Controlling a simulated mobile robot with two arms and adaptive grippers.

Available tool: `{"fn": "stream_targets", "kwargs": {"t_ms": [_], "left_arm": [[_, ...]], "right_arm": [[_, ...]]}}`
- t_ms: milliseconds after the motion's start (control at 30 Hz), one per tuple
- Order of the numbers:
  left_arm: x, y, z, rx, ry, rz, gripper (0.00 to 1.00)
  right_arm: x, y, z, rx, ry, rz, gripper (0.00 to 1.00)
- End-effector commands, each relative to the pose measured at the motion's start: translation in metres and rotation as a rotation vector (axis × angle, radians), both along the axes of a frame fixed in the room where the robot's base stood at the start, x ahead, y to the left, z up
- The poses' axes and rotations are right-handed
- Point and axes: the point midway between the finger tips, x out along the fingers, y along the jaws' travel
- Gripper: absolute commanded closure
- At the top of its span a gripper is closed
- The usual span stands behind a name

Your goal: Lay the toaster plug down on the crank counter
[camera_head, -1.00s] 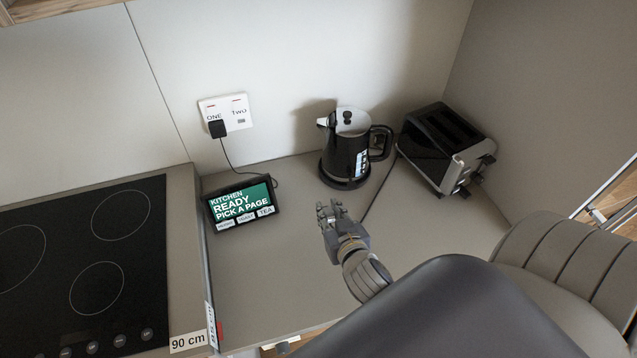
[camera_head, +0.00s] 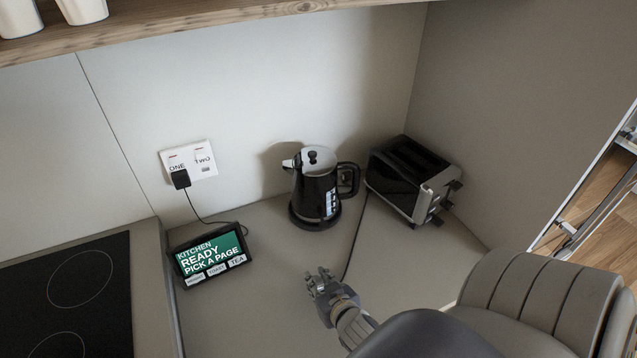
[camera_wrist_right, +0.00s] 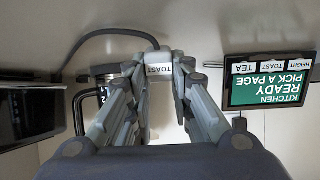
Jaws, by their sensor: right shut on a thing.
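My right gripper (camera_head: 322,282) is low over the front part of the crank counter (camera_head: 245,315), in front of the kettle. In the right wrist view, my right gripper (camera_wrist_right: 160,62) is shut on the toaster plug (camera_wrist_right: 158,70), a small light block marked TOAST. A dark cord (camera_wrist_right: 110,32) runs from the plug. In the head view the plug is hidden by the fingers, and the cord (camera_head: 354,240) runs back to the black and silver toaster (camera_head: 405,175). I cannot tell whether the plug touches the counter. My left gripper is not in view.
A black kettle (camera_head: 316,190) stands on its base left of the toaster. A tablet (camera_head: 210,255) reading KITCHEN READY stands at left. A wall socket (camera_head: 200,158) holds a black plug (camera_head: 181,179) on its left side. The hob (camera_head: 75,290) is far left. Counter between tablet and gripper is clear.

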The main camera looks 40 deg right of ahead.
Motion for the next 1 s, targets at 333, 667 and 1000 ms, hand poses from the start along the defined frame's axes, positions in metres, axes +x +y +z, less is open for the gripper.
{"fn": "stream_targets", "kwargs": {"t_ms": [333, 667, 1000], "left_arm": [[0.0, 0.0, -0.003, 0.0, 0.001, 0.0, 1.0], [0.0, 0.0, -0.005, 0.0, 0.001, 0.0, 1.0], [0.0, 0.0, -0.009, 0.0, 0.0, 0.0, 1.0]], "right_arm": [[0.0, 0.0, -0.003, 0.0, -0.001, 0.0, 1.0], [0.0, 0.0, -0.008, 0.0, -0.001, 0.0, 1.0], [0.0, 0.0, -0.015, -0.001, -0.001, 0.001, 1.0]]}}
